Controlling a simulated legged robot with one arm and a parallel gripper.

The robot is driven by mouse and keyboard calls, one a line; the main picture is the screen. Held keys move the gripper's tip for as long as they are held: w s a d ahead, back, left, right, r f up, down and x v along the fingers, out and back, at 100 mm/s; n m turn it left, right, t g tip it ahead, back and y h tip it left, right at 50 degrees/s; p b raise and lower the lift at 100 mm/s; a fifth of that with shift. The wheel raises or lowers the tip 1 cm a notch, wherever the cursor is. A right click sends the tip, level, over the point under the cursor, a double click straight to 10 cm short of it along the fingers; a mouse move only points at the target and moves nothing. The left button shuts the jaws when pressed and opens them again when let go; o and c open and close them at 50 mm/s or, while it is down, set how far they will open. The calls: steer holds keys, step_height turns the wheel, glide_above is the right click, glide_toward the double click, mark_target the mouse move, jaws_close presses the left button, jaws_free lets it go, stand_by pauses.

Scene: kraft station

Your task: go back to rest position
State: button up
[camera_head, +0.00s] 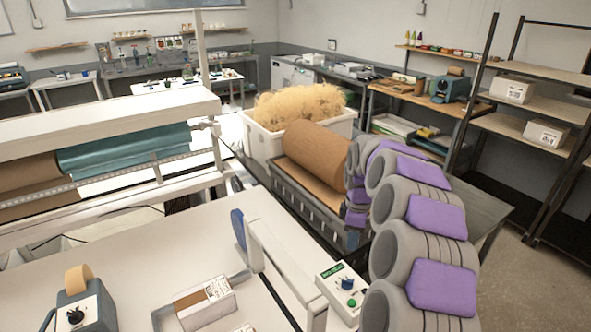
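My grey arm with purple pads (436,215) rises from the bottom right edge and reaches forward over the right end of the white table. Its far part bends downward beside a large brown paper roll (316,155). I cannot make out gripper fingers there; they are out of sight behind the arm's own links. Whether my gripper holds anything does not show.
The white table (150,262) carries a tape dispenser (85,305), small boxes (205,303) and a control box with a green button (342,290). Behind are a roller frame (105,122), a bin of shredded paper (262,142) and a shelf rack (540,104). Floor shows at right.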

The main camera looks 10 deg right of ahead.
steer(key=s+a+r+m+b, duration=0.1)
steer(key=s+a, duration=0.3)
steer(key=s, duration=0.1)
steer(key=s+a+m+b, duration=0.1)
steer(key=s+a, duration=0.3)
steer(key=s, duration=0.1)
steer(key=s+a+r+m+b, duration=0.1)
steer(key=s+a+b, duration=0.1)
steer(key=s+a, duration=0.2)
steer(key=shift+s+a+r+m+g+y, duration=0.1)
steer(key=shift+s+r+m+g+y, duration=0.25)
steer(key=shift+s, duration=0.4)
steer(key=s+a+f+m+b, duration=0.1)
steer(key=s+f+m, duration=0.1)
steer(key=s, duration=0.6)
steer(key=s+a+f+m+b, duration=0.1)
steer(key=s+f+m+b, duration=0.1)
steer(key=s, duration=0.6)
steer(key=s+a+f+m+g+b, duration=0.1)
steer(key=s+f+m, duration=0.2)
steer(key=s, duration=0.5)
steer(key=shift+s+a+m+b, duration=0.3)
steer(key=shift+s+m, duration=0.1)
steer(key=shift+m, duration=0.25)
